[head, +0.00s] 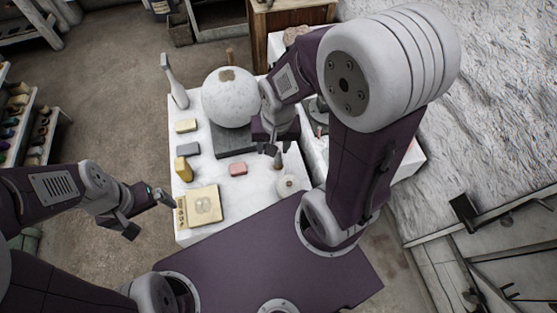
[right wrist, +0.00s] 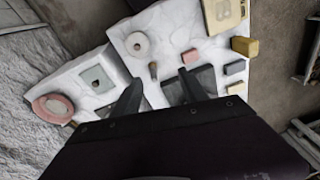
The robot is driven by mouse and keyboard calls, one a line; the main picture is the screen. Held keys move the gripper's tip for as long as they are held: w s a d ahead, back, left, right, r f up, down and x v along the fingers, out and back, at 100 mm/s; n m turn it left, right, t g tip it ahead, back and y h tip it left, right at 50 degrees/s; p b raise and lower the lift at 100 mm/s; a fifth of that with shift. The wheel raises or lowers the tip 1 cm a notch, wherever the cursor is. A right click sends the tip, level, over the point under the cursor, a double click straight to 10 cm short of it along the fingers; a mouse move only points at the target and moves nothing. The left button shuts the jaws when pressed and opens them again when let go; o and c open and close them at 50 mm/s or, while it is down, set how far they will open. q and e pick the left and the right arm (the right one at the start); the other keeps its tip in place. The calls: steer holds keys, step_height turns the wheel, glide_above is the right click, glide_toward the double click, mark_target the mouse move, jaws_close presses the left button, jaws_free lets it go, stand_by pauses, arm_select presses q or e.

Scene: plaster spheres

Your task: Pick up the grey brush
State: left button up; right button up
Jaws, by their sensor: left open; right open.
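A small grey-brown brush (head: 277,161) stands upright on the white table (head: 212,160), just left of a white ring-shaped piece (head: 288,184). The brush also shows in the right wrist view (right wrist: 153,70), ahead of the fingers. My right gripper (right wrist: 164,92) is open and empty, with the brush beyond its two fingertips and apart from them. In the head view the right wrist hangs just behind the brush and its fingers are largely hidden. My left gripper (head: 148,213) is open and empty off the table's left edge.
A large plaster sphere (head: 229,97) rests at a dark slab (head: 235,147). A pink block (head: 238,169), yellow blocks (head: 184,171), a grey block (head: 188,149) and a cream board (head: 203,206) lie on the table. A second white table holds a pink-rimmed bowl (right wrist: 53,107).

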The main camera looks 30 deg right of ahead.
steer(key=w+d+f+m+b, duration=0.1)
steer(key=w+f+m+b, duration=0.1)
steer(key=w+m, duration=0.45)
steer(key=m+g+b, duration=0.2)
steer(key=m+b, duration=0.3)
steer(key=b, duration=0.1)
glide_above(278, 155)
steer(key=w+d, duration=0.2)
step_height(278, 155, down, 17)
steer(key=shift+s+a+f, duration=0.1)
steer(key=shift+s+a, duration=0.05)
steer(key=shift+s, duration=0.1)
step_height(278, 155, down, 4)
steer(key=shift+r+b, duration=0.2)
steer(key=shift+b, duration=0.15)
steer(key=f, duration=0.3)
steer(key=a+f+b, duration=0.1)
steer(key=shift+s+f, duration=0.35)
steer(key=shift+f, duration=0.05)
steer(key=shift+w+f, duration=0.1)
steer(key=shift+f, duration=0.05)
jaws_close()
